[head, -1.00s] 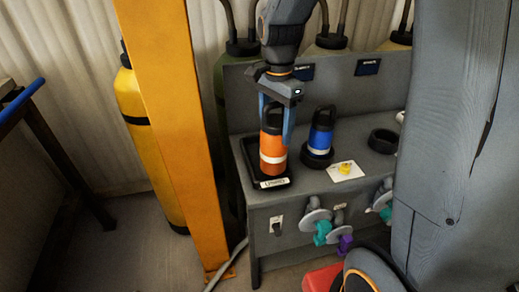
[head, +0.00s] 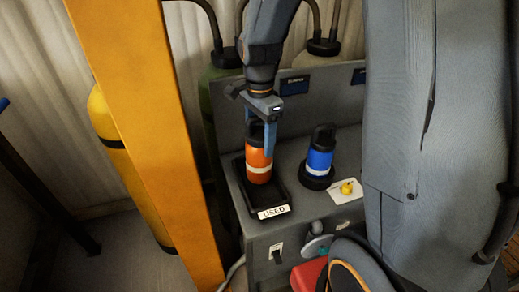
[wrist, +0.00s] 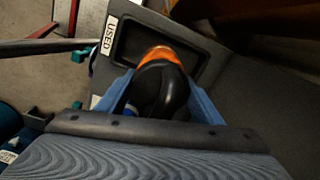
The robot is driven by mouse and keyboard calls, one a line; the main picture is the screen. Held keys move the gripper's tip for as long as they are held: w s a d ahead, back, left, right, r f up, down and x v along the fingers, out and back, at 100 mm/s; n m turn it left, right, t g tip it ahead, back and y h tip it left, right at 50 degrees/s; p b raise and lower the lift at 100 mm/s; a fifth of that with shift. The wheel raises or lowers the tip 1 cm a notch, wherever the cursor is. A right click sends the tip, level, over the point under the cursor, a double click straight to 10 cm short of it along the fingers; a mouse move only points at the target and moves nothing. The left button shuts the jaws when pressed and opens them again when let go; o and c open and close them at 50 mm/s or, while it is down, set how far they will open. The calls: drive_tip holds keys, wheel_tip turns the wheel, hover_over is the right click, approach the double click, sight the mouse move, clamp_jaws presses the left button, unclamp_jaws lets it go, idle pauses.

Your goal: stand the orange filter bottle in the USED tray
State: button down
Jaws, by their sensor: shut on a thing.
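The orange filter bottle (head: 258,165) has a black cap with a loop handle and a white band. It stands upright, or nearly so, at the USED tray (head: 271,212), a black tray with a white label at its front edge. I cannot tell whether its base touches the tray floor. My gripper (head: 266,138) is shut on the bottle from above, with blue fingers on both sides of the cap. In the wrist view the black cap (wrist: 160,88) lies between the fingers, with the tray (wrist: 126,45) beyond; the cap hides most of the bottle.
A blue bottle (head: 320,152) stands in a round black holder right of the tray. A white card with a yellow item (head: 346,187) lies in front of it. A yellow post (head: 150,130) rises at the left. The grey bench (head: 290,150) has a raised back panel.

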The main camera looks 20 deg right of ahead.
drive_tip(key=shift+f+p, duration=0.4)
drive_tip(key=shift+f, duration=1.5)
drive_tip(key=c, duration=0.5)
unclamp_jaws()
drive_tip(key=shift+f, duration=0.15)
drive_tip(key=shift+c, duration=0.2)
wheel_tip(320, 180, up, 12)
drive_tip(key=b, duration=0.2)
drive_tip(key=shift+b, duration=0.4)
drive_tip(key=shift+s, duration=0.1)
